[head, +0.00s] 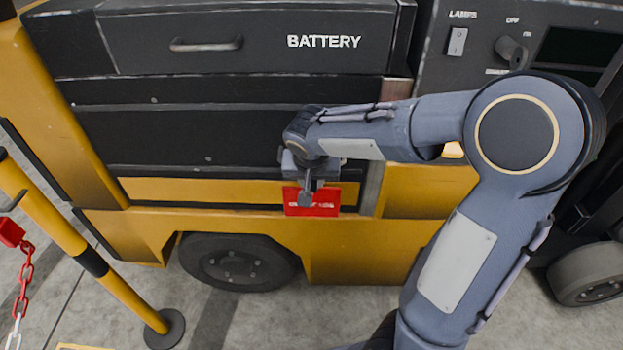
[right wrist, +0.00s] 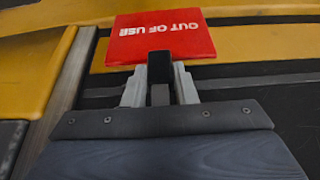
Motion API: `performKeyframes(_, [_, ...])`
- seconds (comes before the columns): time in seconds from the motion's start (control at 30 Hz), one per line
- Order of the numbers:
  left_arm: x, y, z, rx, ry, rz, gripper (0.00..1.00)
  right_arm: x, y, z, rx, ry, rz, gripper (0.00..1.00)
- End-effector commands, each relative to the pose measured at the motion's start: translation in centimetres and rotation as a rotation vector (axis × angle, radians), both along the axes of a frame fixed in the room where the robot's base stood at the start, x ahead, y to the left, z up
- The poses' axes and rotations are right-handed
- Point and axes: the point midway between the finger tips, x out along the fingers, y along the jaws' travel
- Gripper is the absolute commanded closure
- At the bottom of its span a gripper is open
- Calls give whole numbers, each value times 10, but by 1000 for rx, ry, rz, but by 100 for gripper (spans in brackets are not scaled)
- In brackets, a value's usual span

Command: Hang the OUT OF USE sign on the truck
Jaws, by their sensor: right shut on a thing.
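The red OUT OF USE sign (head: 325,203) is in front of the yellow lower panel of the truck (head: 180,191) in the head view. My right gripper (head: 306,192) is shut on the sign and partly covers its lettering. In the right wrist view the sign (right wrist: 185,40) extends beyond the fingers (right wrist: 160,72), with its white letters upside down. I cannot tell whether the sign touches the truck. No hook shows clearly. My left gripper is not in view.
A BATTERY drawer (head: 245,42) with a handle is above. A panel with a LAMPS switch (head: 457,41) and a knob is at upper right. A yellow and black post (head: 90,258) with a red and white chain (head: 23,280) stands at left. A wheel (head: 240,263) is below.

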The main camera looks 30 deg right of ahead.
Motion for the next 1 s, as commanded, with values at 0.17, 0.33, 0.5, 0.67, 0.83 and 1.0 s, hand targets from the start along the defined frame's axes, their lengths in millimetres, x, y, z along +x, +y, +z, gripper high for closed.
performKeyframes(0.17, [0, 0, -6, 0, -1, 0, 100, 0, 0, -6, 0, 0, 0, 100])
performKeyframes(0.33, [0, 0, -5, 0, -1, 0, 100, 0, 0, -6, 0, 0, 0, 100])
performKeyframes(0.5, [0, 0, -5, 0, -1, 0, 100, 0, 0, -6, 0, 0, 0, 72])
performKeyframes(0.67, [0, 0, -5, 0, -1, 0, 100, 0, 0, -6, 0, 0, 0, 52])
performKeyframes(0.83, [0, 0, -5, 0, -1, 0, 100, 0, 0, -6, 0, 0, 0, 50])
performKeyframes(1.0, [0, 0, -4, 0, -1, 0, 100, -1, 1, -2, 0, -1, 0, 50])
